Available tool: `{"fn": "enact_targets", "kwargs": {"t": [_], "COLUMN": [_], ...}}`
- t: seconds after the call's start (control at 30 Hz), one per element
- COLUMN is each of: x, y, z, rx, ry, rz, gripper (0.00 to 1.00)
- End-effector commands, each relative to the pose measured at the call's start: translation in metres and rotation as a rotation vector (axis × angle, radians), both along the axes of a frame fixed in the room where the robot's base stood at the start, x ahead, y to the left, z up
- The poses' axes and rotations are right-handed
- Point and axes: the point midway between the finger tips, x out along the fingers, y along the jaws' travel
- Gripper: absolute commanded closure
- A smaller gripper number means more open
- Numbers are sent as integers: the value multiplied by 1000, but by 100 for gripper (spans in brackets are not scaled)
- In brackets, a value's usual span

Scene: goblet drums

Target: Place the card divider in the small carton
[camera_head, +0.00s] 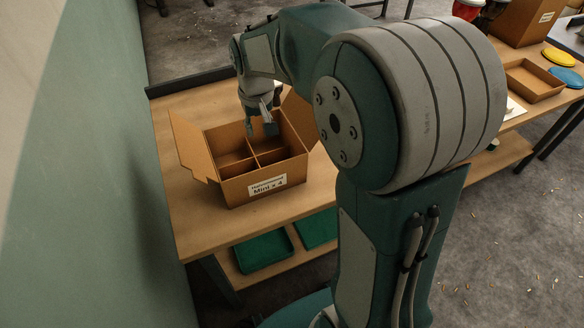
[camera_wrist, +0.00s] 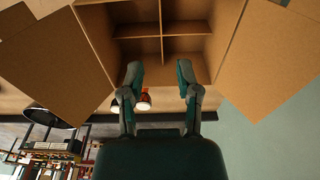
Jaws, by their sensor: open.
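The small carton (camera_head: 292,172) stands upright on the wooden table with its flaps spread open and a "Mini x 4" label on its front. The cardboard card divider (camera_head: 254,158) is inside it, its crossed walls parting the carton into compartments. The divider's cross also shows in the wrist view (camera_wrist: 161,36). My gripper (camera_head: 261,128) is over the carton, near its far side. In the wrist view my gripper (camera_wrist: 160,74) has its two fingers apart with nothing between them, clear of the divider. Whether the divider touches the carton's floor is hard to tell.
The table (camera_head: 213,225) has bare room around the carton. A green wall (camera_head: 90,160) runs along the left. Green trays (camera_head: 264,252) lie on the shelf below. At the right are a shallow open box (camera_head: 534,82), a taller carton (camera_head: 520,22) and yellow and blue discs (camera_head: 560,57).

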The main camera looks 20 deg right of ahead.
Motion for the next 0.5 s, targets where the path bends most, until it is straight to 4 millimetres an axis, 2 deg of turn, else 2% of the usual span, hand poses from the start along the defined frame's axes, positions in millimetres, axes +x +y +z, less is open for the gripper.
{"fn": "enact_targets", "kwargs": {"t": [0.03,0.2,0.4,0.5], "x": [-15,-62,-120,-149], "y": [0,0,0,0], "z": [15,47,71,75], "rx": [0,0,0,0], "ry": [-29,-109,-205,-251], "rz": [0,0,0,0], "gripper": [57,57,57,57]}}
